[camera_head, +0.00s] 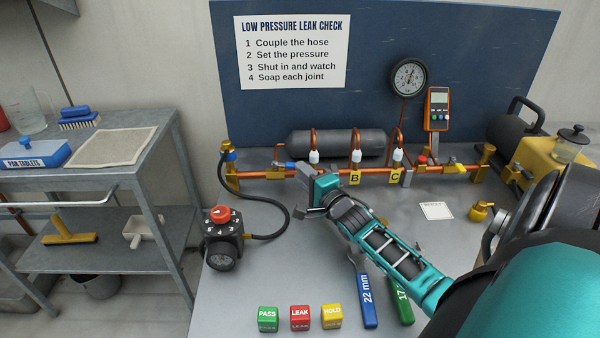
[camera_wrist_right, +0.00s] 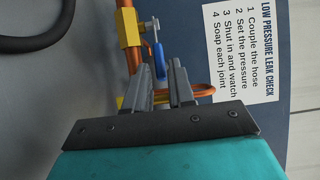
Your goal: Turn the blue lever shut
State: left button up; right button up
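The blue lever (camera_head: 286,164) is on the copper pipe line (camera_head: 330,172), at the left part of the bench, by a brass fitting. In the right wrist view the lever (camera_wrist_right: 159,60) hangs down beside the brass fitting (camera_wrist_right: 129,28). My right gripper (camera_head: 302,172) reaches over the bench to the lever's right end. Its two grey fingers (camera_wrist_right: 161,75) stand a narrow gap apart, with the lever's end between or just beyond their tips; contact is unclear. My left gripper is not in view.
A black regulator (camera_head: 222,240) with a red knob stands at left, its black hose (camera_head: 284,222) curving to the pipe. Wrenches (camera_head: 367,298) and coloured blocks (camera_head: 300,318) lie in front. A grey cylinder (camera_head: 336,143) and white-capped fittings stand close behind the pipe.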

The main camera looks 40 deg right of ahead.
jog(key=shift+w+d, duration=0.2)
jog(key=shift+w, duration=0.7)
grip_shut()
